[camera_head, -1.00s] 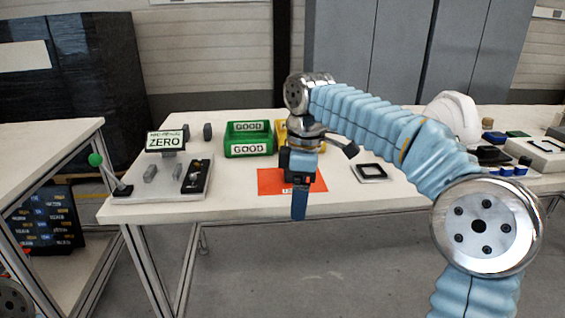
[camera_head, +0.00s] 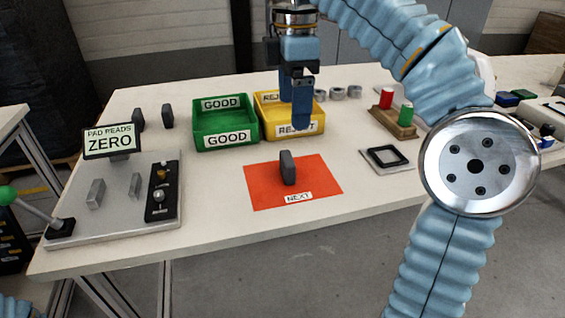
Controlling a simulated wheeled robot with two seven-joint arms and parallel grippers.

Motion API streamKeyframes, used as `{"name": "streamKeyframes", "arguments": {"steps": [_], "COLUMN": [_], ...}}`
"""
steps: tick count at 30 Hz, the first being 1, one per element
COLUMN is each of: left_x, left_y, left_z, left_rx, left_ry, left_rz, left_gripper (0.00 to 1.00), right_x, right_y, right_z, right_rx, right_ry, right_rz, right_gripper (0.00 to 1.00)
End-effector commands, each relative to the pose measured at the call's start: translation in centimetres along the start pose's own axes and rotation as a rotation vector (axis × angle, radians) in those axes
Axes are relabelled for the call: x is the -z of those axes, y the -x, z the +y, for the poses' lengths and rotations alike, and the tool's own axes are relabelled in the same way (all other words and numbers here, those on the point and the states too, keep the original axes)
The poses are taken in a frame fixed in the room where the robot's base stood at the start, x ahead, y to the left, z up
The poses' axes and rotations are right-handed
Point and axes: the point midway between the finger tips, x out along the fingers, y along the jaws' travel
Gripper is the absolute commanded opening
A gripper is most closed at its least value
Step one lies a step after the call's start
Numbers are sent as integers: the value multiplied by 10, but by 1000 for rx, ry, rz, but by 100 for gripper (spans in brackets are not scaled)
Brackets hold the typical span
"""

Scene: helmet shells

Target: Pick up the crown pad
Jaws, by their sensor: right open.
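A dark grey upright pad (camera_head: 288,168), which looks like the crown pad, stands on the orange mat (camera_head: 262,190) marked NEXT. My right gripper (camera_head: 301,124) hangs above and behind the pad in the picture, in front of the yellow REJECT bin, pointing down. Two similar dark pads, a left one (camera_head: 138,120) and a right one (camera_head: 168,115), stand at the back left. My left gripper is out of view.
A green GOOD bin (camera_head: 225,141) and the yellow REJECT bin (camera_head: 268,122) stand behind the mat. A fixture plate (camera_head: 110,222) with a ZERO display (camera_head: 111,141) is at left. A black square frame (camera_head: 388,156) and a wooden block with red and green pegs (camera_head: 393,121) are at right.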

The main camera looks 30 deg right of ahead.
Motion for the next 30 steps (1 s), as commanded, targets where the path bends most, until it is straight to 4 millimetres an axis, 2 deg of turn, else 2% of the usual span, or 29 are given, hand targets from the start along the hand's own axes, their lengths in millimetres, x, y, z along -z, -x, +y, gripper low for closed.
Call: {"name": "streamKeyframes", "arguments": {"steps": [1, 8, 10, 12, 20, 27, 30], "left_x": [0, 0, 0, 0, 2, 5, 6], "left_y": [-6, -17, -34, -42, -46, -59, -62], "left_z": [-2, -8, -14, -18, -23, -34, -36], "left_rx": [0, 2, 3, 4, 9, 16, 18], "left_ry": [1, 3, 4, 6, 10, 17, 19], "left_rz": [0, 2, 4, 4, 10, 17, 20], "left_gripper": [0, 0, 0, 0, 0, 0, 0], "right_x": [-1, -2, -1, -1, -1, -1, -1], "right_y": [-8, -23, -45, -57, -78, -116, -127], "right_z": [1, 1, 0, 0, 0, 0, 0], "right_rx": [3, 1, 0, 0, -2, -1, -2], "right_ry": [-4, -6, -5, -4, -4, -6, -5], "right_rz": [0, 2, 1, 0, 2, 1, 2], "right_gripper": [89, 89, 89, 89, 89, 89, 89]}}
